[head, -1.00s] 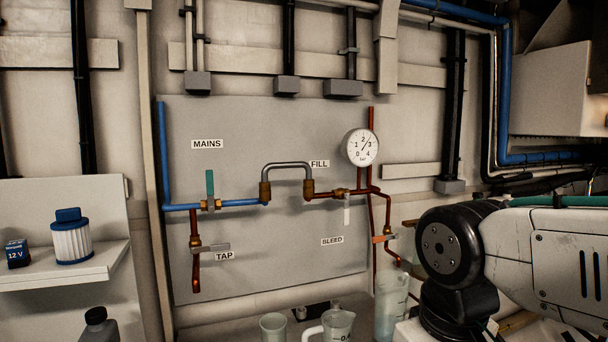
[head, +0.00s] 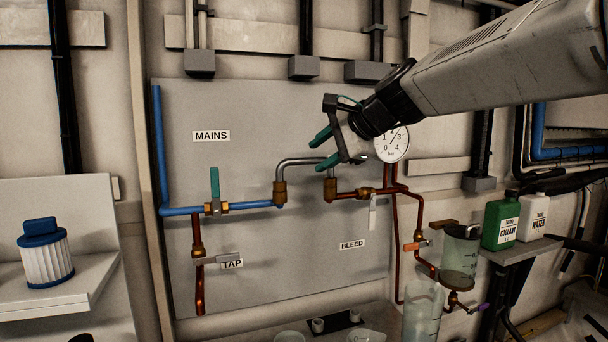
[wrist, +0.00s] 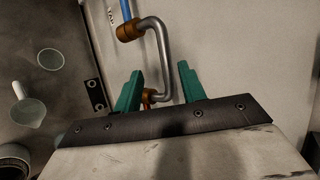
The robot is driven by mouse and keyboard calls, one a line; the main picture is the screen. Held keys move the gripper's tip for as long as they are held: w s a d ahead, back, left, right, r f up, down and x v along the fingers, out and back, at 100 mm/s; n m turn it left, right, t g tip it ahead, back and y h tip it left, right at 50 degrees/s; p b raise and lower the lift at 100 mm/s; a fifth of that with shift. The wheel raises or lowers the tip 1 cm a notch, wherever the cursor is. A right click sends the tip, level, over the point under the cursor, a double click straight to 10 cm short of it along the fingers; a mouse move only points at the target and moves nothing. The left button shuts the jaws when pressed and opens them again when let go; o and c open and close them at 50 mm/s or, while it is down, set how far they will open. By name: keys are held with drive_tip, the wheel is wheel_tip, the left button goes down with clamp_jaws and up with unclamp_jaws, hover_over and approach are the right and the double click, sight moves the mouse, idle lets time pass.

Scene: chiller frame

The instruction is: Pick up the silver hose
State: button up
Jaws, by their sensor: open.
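The silver hose (head: 297,162) is a bent grey tube that arches between two brass fittings on the grey panel. Its left end sits in the left brass fitting (head: 279,192) and its right end in the right brass fitting (head: 330,189). My gripper (head: 323,149) is open, with green fingers, in front of the hose's right part and hiding some of it. In the wrist view the hose (wrist: 162,45) runs down towards my open gripper (wrist: 160,82), with its lower end near the left finger. I cannot tell whether a finger touches it.
The pressure gauge (head: 392,143) is close to the right of my gripper. A green-handled valve (head: 215,188) and blue pipe (head: 180,211) lie left, copper pipes (head: 394,200) right. Coolant (head: 500,222) and water (head: 533,215) bottles stand on the right shelf. Jugs stand below.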

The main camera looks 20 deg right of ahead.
sight(309, 159)
drive_tip(key=shift+m, duration=0.3)
drive_tip(key=x, duration=0.8)
drive_tip(key=shift+w+d+r, duration=0.25)
drive_tip(key=shift+w+r, duration=0.05)
drive_tip(key=shift+r, duration=0.1)
clamp_jaws()
